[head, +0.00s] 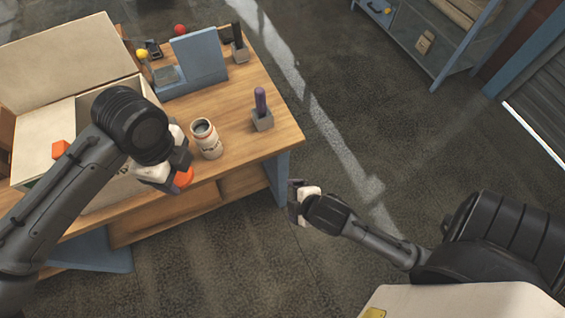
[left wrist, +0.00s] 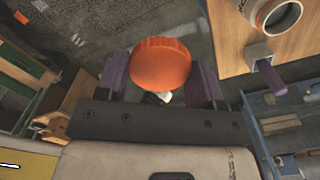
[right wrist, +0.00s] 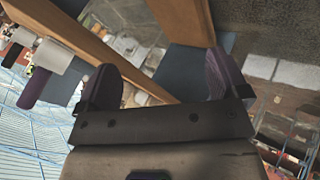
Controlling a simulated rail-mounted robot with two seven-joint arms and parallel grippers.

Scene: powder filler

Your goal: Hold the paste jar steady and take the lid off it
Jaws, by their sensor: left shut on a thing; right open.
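The paste jar (head: 207,142), white with a printed label, stands upright and open near the table's front edge. Its open mouth also shows in the left wrist view (left wrist: 283,15). My left gripper (head: 180,172) is shut on the round orange lid (left wrist: 161,64), held at the table's front edge, apart from the jar and to its left in the head view. The lid also shows in the head view (head: 184,177), partly hidden by the gripper. My right gripper (head: 296,203) is open and empty, off the table's right corner and away from the jar.
A purple-handled tool (head: 260,101) stands in a grey holder right of the jar. A blue stand (head: 200,58) is behind. A large open cardboard box (head: 45,123) fills the table's left, partly behind my left arm. Wooden tabletop (head: 270,142) around the jar is clear.

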